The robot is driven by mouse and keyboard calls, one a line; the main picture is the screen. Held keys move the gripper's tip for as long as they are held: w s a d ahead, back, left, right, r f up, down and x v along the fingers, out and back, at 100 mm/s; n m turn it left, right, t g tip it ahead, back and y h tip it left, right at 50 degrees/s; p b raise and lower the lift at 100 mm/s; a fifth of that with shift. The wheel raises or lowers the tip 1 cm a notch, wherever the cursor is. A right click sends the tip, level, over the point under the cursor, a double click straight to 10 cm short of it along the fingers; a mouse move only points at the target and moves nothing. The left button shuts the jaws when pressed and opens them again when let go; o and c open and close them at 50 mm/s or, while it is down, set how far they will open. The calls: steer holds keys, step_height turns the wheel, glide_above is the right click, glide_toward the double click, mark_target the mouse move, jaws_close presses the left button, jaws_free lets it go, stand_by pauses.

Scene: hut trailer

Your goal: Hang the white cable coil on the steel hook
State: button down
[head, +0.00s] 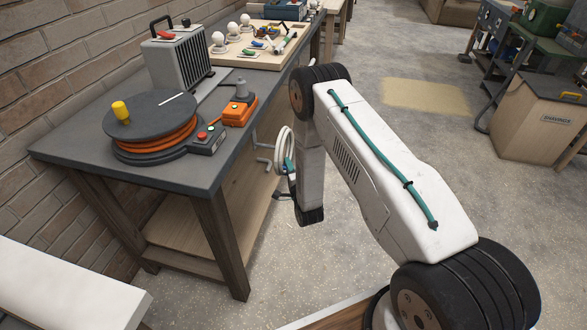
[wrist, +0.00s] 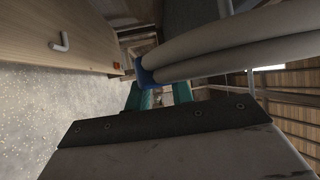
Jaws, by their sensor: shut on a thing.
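The white cable coil (head: 281,146) hangs at my gripper (head: 288,168), beside the right side of the dark workbench. In the wrist view the coil (wrist: 235,58) shows as thick pale loops with a blue tie at the near end. My gripper (wrist: 157,94) is shut on the coil; its teal fingers are partly hidden behind the loops and the dark mount. The steel hook (head: 264,162) is a small bent rod at the bench's side, just left of the coil. In the wrist view the hook (wrist: 61,42) sticks out of a wooden panel, empty and apart from the coil.
The workbench (head: 60,150) carries an orange cable reel (head: 155,128), a grey heater (head: 178,62), an orange box (head: 239,111) and a board with bulbs (head: 257,45). A wooden cabinet (head: 538,120) stands at right. The floor between is clear.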

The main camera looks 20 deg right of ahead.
steer(key=w+a+f, duration=0.3)
steer(key=a, duration=0.1)
steer(key=shift+w+a+f, duration=0.15)
steer(key=shift+a+f, duration=0.1)
steer(key=shift+f, duration=0.1)
stand_by(0.6)
steer(key=c, duration=1.1)
jaws_free()
steer(key=shift+f, duration=0.1)
steer(key=shift+c, duration=0.2)
steer(key=s, duration=0.7)
steer(key=shift+s+a+f, duration=0.2)
steer(key=shift+s+f, duration=0.15)
steer(key=shift+s, duration=0.05)
